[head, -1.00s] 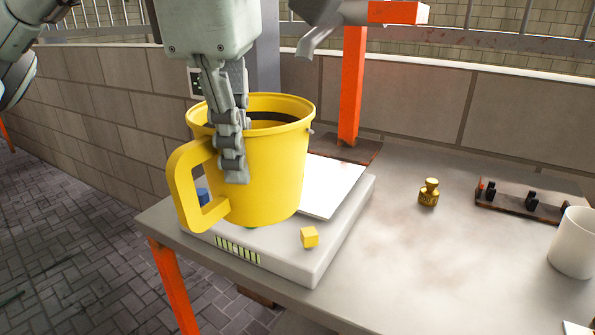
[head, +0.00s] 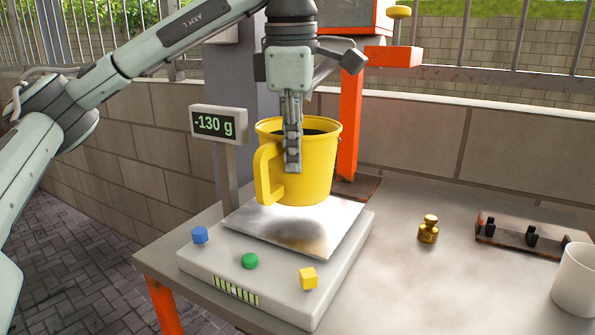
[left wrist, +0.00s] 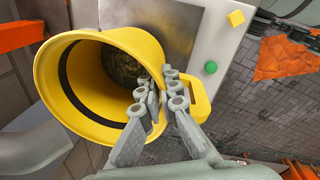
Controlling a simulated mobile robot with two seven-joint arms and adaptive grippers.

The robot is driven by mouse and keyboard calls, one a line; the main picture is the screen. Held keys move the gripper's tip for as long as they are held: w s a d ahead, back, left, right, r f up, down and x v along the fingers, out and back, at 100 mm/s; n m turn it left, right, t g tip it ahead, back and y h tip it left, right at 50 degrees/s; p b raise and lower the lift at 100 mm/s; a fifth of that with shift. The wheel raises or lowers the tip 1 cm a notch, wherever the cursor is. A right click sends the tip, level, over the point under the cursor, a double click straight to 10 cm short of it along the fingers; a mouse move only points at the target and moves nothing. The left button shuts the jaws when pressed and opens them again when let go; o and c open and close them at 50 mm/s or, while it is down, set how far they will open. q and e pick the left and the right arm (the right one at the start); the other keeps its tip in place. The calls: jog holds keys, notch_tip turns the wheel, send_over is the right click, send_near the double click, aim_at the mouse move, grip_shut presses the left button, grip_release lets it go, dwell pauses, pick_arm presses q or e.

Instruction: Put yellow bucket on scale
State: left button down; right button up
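The yellow bucket (head: 311,168) is upright over the metal plate of the scale (head: 275,222), with a dark patch on the plate below it. It looks slightly above the plate, but I cannot tell for sure whether it touches. The scale's display (head: 219,124) reads -130 g. My left gripper (head: 293,165) is shut on the bucket's wall beside the handle. In the left wrist view, the left gripper (left wrist: 160,110) has its fingers on either side of the wall of the bucket (left wrist: 95,85); dark contents show inside. My right gripper is not in view.
A brass weight (head: 428,230), a rack (head: 525,234) and a white cup (head: 577,280) stand to the right. An orange post (head: 351,125) rises close behind the bucket.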

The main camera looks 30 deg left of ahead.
aim_at(298, 200)
pick_arm(q)
jog(key=shift+w, duration=0.4)
jog(key=f+b, duration=0.1)
jog(key=f, duration=0.2)
jog(key=shift+w+f, duration=0.2)
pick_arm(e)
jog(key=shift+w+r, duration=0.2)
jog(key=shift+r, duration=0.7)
pick_arm(q)
jog(key=shift+f, duration=0.2)
jog(key=c, duration=2.2)
grip_release()
jog(key=o, duration=0.5)
jog(key=shift+c, duration=0.2)
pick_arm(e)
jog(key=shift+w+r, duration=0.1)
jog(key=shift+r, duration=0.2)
pick_arm(q)
jog(key=shift+r, duration=0.1)
